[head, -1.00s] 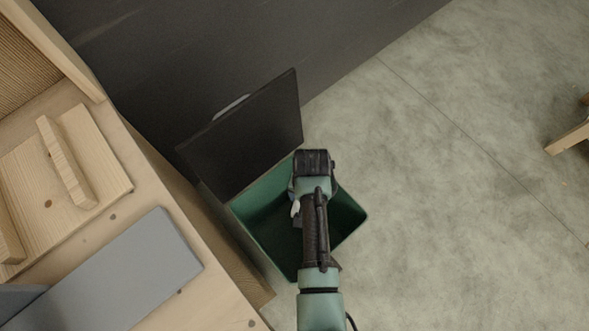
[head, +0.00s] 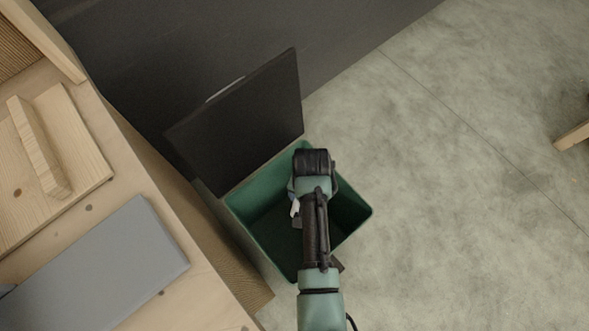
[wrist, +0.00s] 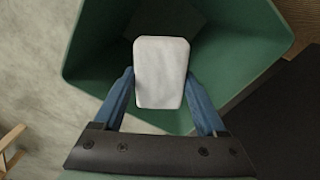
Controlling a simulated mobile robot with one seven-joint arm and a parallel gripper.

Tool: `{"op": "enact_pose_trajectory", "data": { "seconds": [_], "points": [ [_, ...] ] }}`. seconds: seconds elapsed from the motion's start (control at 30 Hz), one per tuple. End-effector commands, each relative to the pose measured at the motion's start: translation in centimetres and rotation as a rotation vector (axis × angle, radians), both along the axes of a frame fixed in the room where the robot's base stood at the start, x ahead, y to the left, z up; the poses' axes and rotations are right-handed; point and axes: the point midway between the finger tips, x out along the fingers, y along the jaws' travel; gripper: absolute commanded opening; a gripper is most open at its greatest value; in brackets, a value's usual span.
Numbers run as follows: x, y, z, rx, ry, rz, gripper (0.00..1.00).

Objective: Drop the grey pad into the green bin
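The pale grey pad (wrist: 161,72), a rounded rectangle, is between the two blue fingertips of my gripper (wrist: 160,77) in the wrist view. The fingers meet its two sides and hold it over the mouth of the green bin (wrist: 225,70). In the head view the green bin (head: 262,193) stands on the floor with its opening up. My arm covers part of the opening, and only a small pale piece of what looks like the pad (head: 295,208) shows left of my wrist. The fingertips are hidden there.
A dark lid or panel (head: 240,125) stands upright at the bin's back left, near the dark wall. A wooden bench (head: 205,285) with a flat grey slab (head: 95,270) is at the left. Open concrete floor (head: 450,200) lies to the right.

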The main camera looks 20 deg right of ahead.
Motion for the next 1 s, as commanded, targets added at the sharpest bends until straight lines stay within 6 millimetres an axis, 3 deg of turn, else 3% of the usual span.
{"op": "enact_pose_trajectory", "data": {
  "seconds": [0.03, 0.13, 0.47, 1.0],
  "points": [
    [0.0, 0.0, 0.0, 0.0, 0.0, 0.0, 0.84],
    [0.0, 0.0, 0.0, 0.0, 0.0, 0.0, 1.0],
    [0.0, 0.0, 0.8, -0.001, -0.001, 0.0, 1.0],
    [0.1, 0.0, 11.3, -0.001, -0.003, 0.001, 1.0]
  ]
}}
